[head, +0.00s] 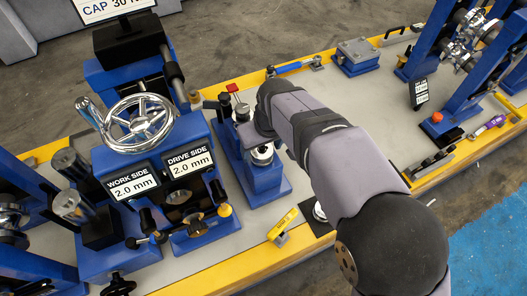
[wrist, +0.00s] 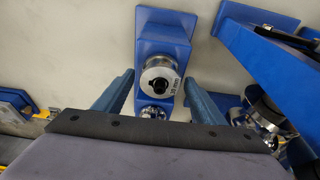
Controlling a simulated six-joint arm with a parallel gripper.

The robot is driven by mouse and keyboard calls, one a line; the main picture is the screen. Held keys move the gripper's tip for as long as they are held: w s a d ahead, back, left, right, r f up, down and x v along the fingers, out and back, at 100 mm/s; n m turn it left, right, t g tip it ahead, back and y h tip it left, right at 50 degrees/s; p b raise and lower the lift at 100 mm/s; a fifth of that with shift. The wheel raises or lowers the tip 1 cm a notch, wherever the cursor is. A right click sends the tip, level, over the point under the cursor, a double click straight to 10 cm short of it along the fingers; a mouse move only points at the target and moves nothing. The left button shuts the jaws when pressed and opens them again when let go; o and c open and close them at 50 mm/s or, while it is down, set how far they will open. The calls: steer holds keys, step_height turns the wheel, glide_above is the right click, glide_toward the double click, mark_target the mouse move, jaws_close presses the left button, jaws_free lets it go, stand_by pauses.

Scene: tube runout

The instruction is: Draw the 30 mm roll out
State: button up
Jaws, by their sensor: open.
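In the wrist view a steel roll (wrist: 160,66) with a bright ring-shaped end face and a dark centre sits on a blue block (wrist: 165,27). My gripper (wrist: 159,79) is open, one blue finger on each side of the roll, with gaps visible on both sides. I cannot tell how far above the roll the fingertips are. A second shiny steel part (wrist: 153,113) lies just below it in view.
In the head view a blue machine with a chrome handwheel (head: 140,121) and two "2.0 mm" displays (head: 190,163) stands left. A yellow tag (head: 283,225) is at the front edge. Blue frames with steel rollers (head: 468,38) stand right.

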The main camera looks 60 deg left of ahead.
steer(key=c, duration=1)
steer(key=shift+a+r+p, duration=0.1)
steer(key=shift+r+p, duration=0.25)
steer(key=shift+r, duration=0.1)
steer(key=a+p+v, duration=0.2)
steer(key=p+v, duration=0.8)
steer(key=v, duration=0.1)
steer(key=shift+a+r, duration=0.3)
steer(key=shift+r, duration=0.35)
stand_by(0.5)
